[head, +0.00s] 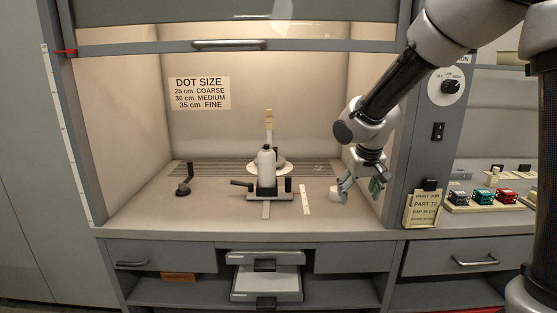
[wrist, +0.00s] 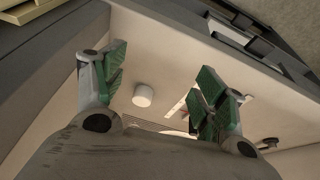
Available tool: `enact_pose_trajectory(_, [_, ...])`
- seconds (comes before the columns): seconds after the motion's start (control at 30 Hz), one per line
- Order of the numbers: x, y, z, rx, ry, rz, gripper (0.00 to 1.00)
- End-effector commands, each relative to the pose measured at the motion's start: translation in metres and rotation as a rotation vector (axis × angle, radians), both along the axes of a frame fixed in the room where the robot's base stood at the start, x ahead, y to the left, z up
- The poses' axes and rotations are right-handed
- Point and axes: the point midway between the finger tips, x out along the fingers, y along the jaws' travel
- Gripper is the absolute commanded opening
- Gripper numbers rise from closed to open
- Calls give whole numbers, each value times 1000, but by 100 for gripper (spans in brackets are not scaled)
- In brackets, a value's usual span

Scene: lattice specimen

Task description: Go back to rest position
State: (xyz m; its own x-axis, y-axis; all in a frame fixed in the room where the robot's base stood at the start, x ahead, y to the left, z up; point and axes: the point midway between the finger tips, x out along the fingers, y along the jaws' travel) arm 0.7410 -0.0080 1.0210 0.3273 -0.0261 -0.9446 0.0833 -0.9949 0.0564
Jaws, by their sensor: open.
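My gripper (head: 358,185) is open and empty inside the hood, at the right of its work surface. In the head view its fingers hang just above and beside a small white cylinder (head: 336,193). In the wrist view the green-padded fingers of my gripper (wrist: 158,92) are spread apart. The white cylinder also shows between them in the wrist view (wrist: 143,95), apart from both fingers. The rest position itself is not marked in either view.
A white bottle-shaped device (head: 266,168) stands mid-hood, with a white ruler strip (head: 305,199) beside it. A dark stand (head: 184,180) is at left. The raised sash (head: 230,44) spans the top.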

Motion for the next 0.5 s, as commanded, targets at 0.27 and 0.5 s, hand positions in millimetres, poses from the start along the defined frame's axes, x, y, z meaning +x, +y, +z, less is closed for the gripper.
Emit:
enact_pose_trajectory(0.27, [-50,-20,-10,-64,133,78,71])
enact_pose_trajectory(0.5, [-115,-55,13,-71,209,116,71])
